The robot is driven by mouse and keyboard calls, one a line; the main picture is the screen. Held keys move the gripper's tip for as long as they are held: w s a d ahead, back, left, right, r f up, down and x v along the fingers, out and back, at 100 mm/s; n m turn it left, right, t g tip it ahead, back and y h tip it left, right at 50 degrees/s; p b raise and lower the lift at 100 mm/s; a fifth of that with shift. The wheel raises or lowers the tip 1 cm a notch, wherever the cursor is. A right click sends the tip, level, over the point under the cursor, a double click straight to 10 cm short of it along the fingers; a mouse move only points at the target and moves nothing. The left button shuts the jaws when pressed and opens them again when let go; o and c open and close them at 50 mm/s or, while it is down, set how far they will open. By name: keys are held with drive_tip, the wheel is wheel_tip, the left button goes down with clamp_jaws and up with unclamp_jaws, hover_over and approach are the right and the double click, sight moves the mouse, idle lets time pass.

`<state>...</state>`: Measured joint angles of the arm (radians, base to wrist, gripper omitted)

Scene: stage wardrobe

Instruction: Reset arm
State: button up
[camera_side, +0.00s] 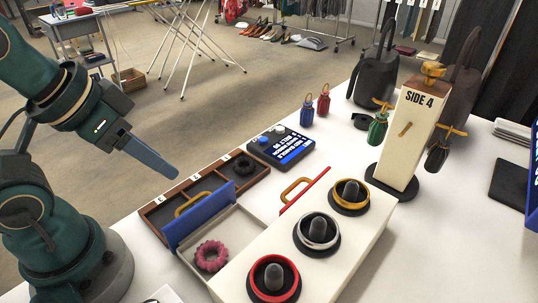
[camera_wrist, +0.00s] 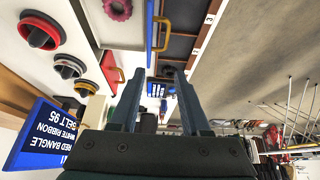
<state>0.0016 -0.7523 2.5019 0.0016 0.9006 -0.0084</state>
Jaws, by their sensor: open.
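My gripper (camera_side: 158,160) is raised at the left of the side view, above and left of the wooden tray. In the wrist view its two fingers (camera_wrist: 160,78) stand apart with nothing between them. The tray (camera_side: 152,209) has several compartments, and a black coiled item (camera_side: 244,165) lies in the far one. A pulled-out drawer (camera_side: 236,246) with a blue front (camera_side: 203,215) and gold handle holds a pink scrunchie (camera_side: 211,256). On the white cabinet, a red bangle (camera_side: 257,280), a silver bangle (camera_side: 301,233) and a gold bangle (camera_side: 335,200) sit around black stands.
A red drawer front (camera_side: 303,192) sticks up beside the cabinet. A keypad with a blue screen (camera_side: 290,151) stands behind the tray. A "SIDE 4" post (camera_side: 405,135) carries tassels; blue and red tassels (camera_side: 307,116) stand nearby. A blue sign (camera_wrist: 42,138) shows upside down in the wrist view.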

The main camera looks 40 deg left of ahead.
drive_tip(key=o, duration=0.5)
drive_tip(key=shift+s+d+f, duration=0.1)
drive_tip(key=shift+s+f, duration=0.05)
drive_tip(key=shift+s, duration=0.15)
drive_tip(key=shift+o, duration=0.8)
drive_tip(key=shift+s+d+r+n+g+h, duration=0.15)
drive_tip(key=shift+d+r+n+g, duration=0.05)
drive_tip(key=shift+r+n+g, duration=0.2)
drive_tip(key=shift+s+d+r+n+g+h, duration=0.1)
drive_tip(key=shift+d+r+n+g+h, duration=0.1)
drive_tip(key=shift+r+n+g, duration=0.15)
drive_tip(key=w+a+f+n+g+h, duration=0.25)
drive_tip(key=w+a+n+h, duration=0.2)
drive_tip(key=a+n, duration=0.25)
drive_tip(key=w+a+f+n+g+h, duration=0.2)
drive_tip(key=w+a+n+g+h, duration=0.15)
drive_tip(key=a+n+h, duration=0.3)
drive_tip(key=s+a+f+n+t+h, duration=0.2)
drive_tip(key=a+f+n, duration=0.1)
drive_tip(key=a+f, duration=0.15)
drive_tip(key=shift+x, duration=5.2)
drive_tip(key=shift+s+a, duration=0.1)
drive_tip(key=shift+s, duration=0.1)
